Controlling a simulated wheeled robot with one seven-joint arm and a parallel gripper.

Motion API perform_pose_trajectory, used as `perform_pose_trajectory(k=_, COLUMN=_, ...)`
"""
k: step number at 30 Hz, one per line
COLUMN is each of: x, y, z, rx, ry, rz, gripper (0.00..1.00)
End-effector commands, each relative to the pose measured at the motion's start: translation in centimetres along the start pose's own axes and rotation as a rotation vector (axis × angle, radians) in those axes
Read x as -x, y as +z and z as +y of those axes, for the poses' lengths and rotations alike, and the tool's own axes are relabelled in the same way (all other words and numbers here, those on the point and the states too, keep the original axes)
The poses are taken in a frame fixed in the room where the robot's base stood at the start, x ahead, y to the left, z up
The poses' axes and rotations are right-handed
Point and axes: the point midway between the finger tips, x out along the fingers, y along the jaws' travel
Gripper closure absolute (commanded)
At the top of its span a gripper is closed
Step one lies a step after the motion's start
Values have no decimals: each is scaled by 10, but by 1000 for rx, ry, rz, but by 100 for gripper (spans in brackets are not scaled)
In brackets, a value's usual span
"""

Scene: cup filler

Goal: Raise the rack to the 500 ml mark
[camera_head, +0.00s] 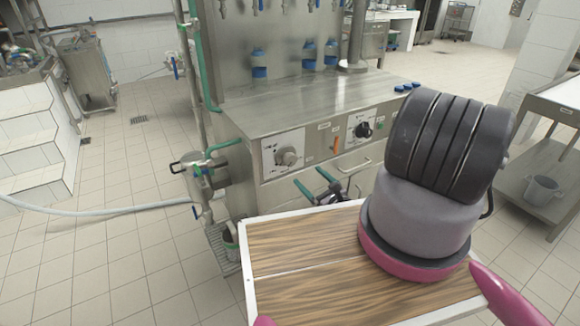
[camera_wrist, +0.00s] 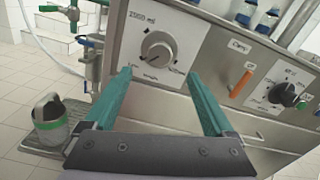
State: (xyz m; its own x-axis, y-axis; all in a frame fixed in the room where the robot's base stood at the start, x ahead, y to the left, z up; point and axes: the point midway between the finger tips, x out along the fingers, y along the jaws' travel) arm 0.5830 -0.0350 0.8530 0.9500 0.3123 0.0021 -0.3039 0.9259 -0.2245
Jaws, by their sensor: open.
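A steel filling machine (camera_head: 290,110) stands ahead. Its front has a white dial plate with a large grey knob (camera_head: 287,156), which also shows in the wrist view (camera_wrist: 159,52). The plate reads "2000 ml" at its upper left; the smaller lettering, including any 500 ml mark, is too small to read. A slotted rack (camera_wrist: 30,145) is low at the left in the wrist view, with a grey and green cup (camera_wrist: 52,128) on it. My gripper (camera_head: 316,183) has green fingers, open and empty. In the wrist view its fingertips (camera_wrist: 158,77) are apart, below and either side of the knob.
Right of the knob are an orange switch (camera_wrist: 240,84) and a second plate with a black knob (camera_wrist: 285,95). Steel pipes and a green-handled valve (camera_head: 222,147) stand at the machine's left side. Blue-capped bottles (camera_head: 259,63) hang behind. The tiled floor at left is mostly clear apart from a hose (camera_head: 110,208).

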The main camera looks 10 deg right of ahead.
Motion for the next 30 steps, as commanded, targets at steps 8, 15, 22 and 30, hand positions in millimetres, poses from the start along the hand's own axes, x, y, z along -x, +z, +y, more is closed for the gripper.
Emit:
perform_pose_trajectory(k=8, x=-34, y=0, z=1, rx=2, ry=-2, rz=0, gripper=12)
perform_pose_trajectory(k=15, x=-79, y=-1, z=0, rx=1, ry=-2, rz=1, gripper=12)
perform_pose_trajectory(k=22, x=-103, y=-1, z=0, rx=-2, ry=-2, rz=2, gripper=12)
perform_pose_trajectory(k=30, x=-107, y=-1, z=0, rx=-2, ry=-3, rz=2, gripper=12)
